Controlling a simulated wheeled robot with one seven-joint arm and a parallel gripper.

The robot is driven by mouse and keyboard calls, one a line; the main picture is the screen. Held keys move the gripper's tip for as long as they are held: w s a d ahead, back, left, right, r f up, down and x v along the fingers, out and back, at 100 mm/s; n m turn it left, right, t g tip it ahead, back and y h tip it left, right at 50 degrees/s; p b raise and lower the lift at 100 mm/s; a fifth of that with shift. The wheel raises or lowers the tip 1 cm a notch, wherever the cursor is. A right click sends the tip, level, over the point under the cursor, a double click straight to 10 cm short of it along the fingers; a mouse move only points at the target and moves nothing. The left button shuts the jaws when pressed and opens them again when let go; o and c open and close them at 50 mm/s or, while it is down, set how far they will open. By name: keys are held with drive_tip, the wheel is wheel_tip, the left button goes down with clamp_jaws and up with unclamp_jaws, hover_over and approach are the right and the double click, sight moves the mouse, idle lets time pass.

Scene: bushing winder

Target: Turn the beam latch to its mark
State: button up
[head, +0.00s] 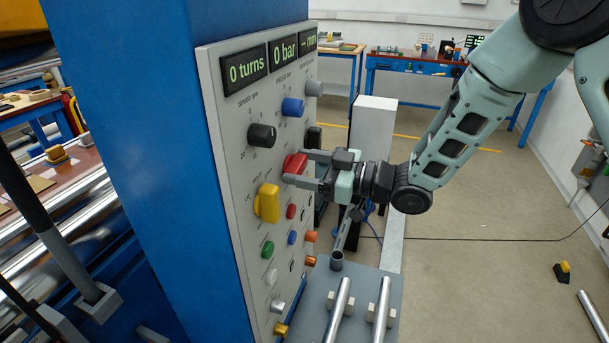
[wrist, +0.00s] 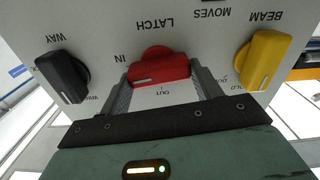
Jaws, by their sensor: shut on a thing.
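The red latch knob (head: 295,162) is on the grey control panel, and it is in the middle of the wrist view (wrist: 158,68), by the word LATCH. IN and OUT are printed around it, with a small tick by OUT. A short white line shows on the knob's face, toward its left end in the wrist view. My gripper (head: 298,167) reaches the panel from the right, with one finger on each end of the knob's bar. It is shut on the knob. The fingertips partly hide the knob's ends.
A yellow knob (head: 267,203) and a black knob (wrist: 64,78) flank the red one closely. Several small buttons (head: 291,211) sit below. The displays (head: 244,73) read "0 turns" and "0 bar". A grey ledge with metal rods (head: 340,310) lies under the panel.

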drive_tip(key=n+b, duration=0.2)
drive_tip(key=b, duration=0.2)
drive_tip(key=f+n+b, duration=0.1)
drive_tip(key=n+b, duration=0.1)
drive_tip(key=b, duration=0.2)
drive_tip(key=shift+s, duration=0.1)
drive_tip(key=n+b, duration=0.5)
drive_tip(key=b, duration=0.3)
drive_tip(key=shift+s, duration=0.1)
drive_tip(key=n+b, duration=0.5)
drive_tip(key=b, duration=0.3)
drive_tip(key=shift+s+f, duration=0.1)
drive_tip(key=n+b, duration=0.2)
drive_tip(key=b, duration=0.1)
drive_tip(key=shift+r+n+b, duration=0.25)
drive_tip(key=shift+n+b, duration=0.05)
drive_tip(key=shift+b, duration=0.1)
drive_tip(key=o, duration=1)
